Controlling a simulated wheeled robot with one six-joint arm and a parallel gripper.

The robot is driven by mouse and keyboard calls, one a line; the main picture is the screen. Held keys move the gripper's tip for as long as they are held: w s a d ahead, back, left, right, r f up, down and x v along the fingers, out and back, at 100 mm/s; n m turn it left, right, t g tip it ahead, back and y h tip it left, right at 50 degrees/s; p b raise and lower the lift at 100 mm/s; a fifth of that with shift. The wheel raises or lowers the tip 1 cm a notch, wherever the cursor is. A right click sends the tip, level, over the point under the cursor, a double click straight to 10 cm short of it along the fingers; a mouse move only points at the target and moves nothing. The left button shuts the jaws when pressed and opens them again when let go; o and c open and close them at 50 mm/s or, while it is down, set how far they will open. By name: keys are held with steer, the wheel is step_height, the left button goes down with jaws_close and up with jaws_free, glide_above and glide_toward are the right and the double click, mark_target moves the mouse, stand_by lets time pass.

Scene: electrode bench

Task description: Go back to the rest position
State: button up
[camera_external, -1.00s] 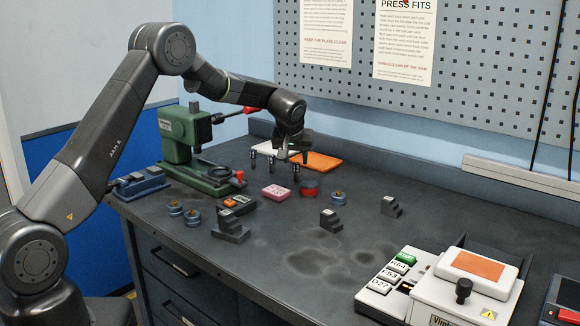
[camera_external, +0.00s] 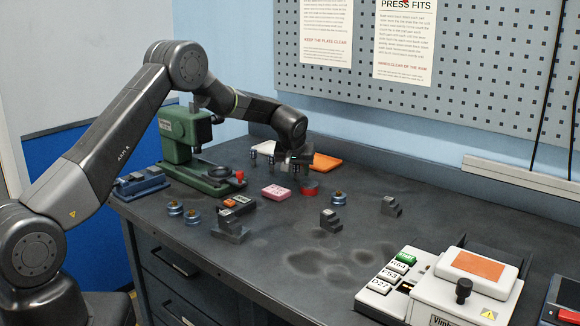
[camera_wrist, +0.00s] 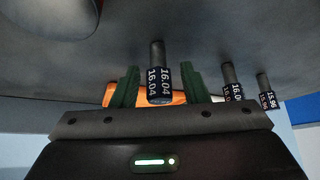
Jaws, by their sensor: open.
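My gripper (camera_external: 296,163) is low over the back middle of the bench, its wrist pointing down. In the wrist view my gripper (camera_wrist: 159,70) is open, with its two green fingers apart. A dark pin with a label reading 16.04 (camera_wrist: 159,86) shows between the fingers; I cannot tell whether either finger touches it. Two more labelled pins, one reading 15.96 (camera_wrist: 266,95), are to the right. In the external view, pins (camera_external: 270,158) stand just left of my gripper, which hides part of the group.
A green press (camera_external: 183,133) stands behind my arm. A pink block (camera_external: 276,192), red round piece (camera_external: 309,188) and orange pad (camera_external: 325,161) lie close to my gripper. A white machine (camera_external: 462,285) is at the front right.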

steer(key=b+v, duration=0.2)
steer(key=v, duration=1)
steer(key=p+x, duration=0.1)
steer(key=x, duration=1.2)
steer(key=shift+s+a+f, duration=0.1)
steer(key=shift+s, duration=0.1)
step_height(320, 180, up, 11)
steer(key=shift+f+b, duration=0.1)
steer(key=shift+b, duration=0.5)
steer(key=s+d+m, duration=0.1)
steer(key=s+d, duration=0.3)
steer(key=d, duration=0.5)
steer(key=s+d+m, duration=0.1)
steer(key=s+d, duration=0.4)
steer(key=d, duration=0.3)
steer(key=shift+h, duration=0.3)
step_height(320, 180, down, 10)
steer(key=p, duration=0.3)
steer(key=shift+w, duration=0.2)
steer(key=shift+s+r+b, duration=0.35)
steer(key=shift+r+b, duration=0.1)
steer(key=shift+r, duration=0.15)
steer(key=shift+a, duration=0.1)
